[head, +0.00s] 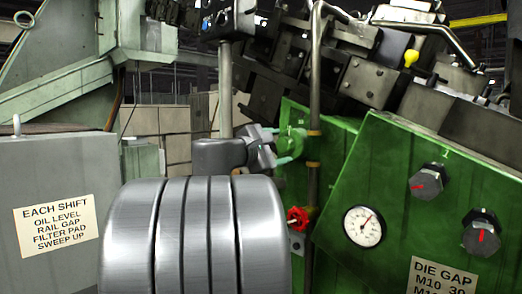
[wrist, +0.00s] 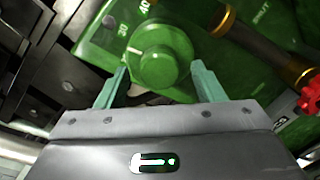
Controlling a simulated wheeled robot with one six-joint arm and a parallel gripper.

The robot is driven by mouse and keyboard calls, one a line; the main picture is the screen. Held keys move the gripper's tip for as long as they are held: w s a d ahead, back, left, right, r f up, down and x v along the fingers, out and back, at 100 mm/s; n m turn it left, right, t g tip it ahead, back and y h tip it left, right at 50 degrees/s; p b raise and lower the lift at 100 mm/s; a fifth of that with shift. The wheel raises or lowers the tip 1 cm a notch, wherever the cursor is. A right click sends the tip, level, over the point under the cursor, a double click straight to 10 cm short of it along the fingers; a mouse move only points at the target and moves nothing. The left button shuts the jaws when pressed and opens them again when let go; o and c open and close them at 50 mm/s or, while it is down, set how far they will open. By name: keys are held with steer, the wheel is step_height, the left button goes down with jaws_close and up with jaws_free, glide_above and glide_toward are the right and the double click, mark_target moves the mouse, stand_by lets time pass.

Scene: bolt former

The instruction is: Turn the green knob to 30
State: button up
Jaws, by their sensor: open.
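The green knob (wrist: 160,62) is round with a raised centre and sits on a green panel, near the upper middle of the wrist view. A short white mark shows on its upper left rim, just below the printed "30" (wrist: 122,30); a "40" (wrist: 144,8) is further up. I cannot tell exactly which value the mark meets. My gripper (wrist: 160,68) is open, with one pale green finger on each side of the knob and visible gaps. In the head view the knob (head: 296,142) is small and partly hidden by my gripper (head: 283,147).
A red valve handle (head: 298,218) sits below the knob, beside a vertical pipe (head: 314,100). A dial gauge (head: 364,226) and two dark knobs with red marks (head: 427,181) are on the green housing at right. A grey cabinet (head: 50,180) stands at left.

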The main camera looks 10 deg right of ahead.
steer(key=v, duration=1.3)
steer(key=shift+d, duration=0.1)
steer(key=x, duration=1.3)
steer(key=shift+w+d, duration=0.25)
steer(key=shift+d, duration=0.05)
steer(key=shift+a, duration=0.1)
